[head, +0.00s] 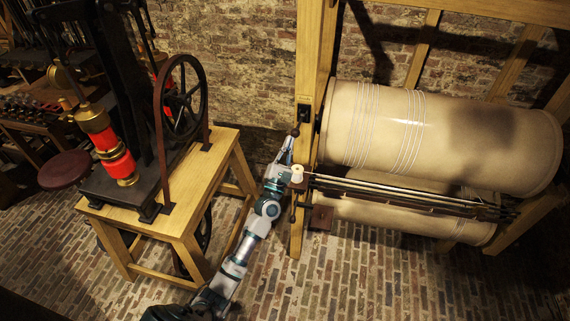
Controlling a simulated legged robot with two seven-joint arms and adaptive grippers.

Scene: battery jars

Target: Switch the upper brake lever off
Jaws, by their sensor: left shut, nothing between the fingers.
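The upper brake lever (295,132) is a small dark lever with a round knob. It sits at a black plate (305,112) on the front of the wooden post, left of the large cream roller. The knob hangs low and toward the left of the plate. My left gripper (289,143) is at the post, just below the knob, with its fingers shut and pointing up at it. I cannot tell whether the fingertips touch the knob. Nothing shows between the fingers. My right gripper is out of view.
A large cream roller (450,130) with wound cord lies in a timber frame (310,50); a second roller is below. Dark rods and a white spool (297,173) are close beside my left wrist. A wooden stand (190,195) with a wheeled machine is left.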

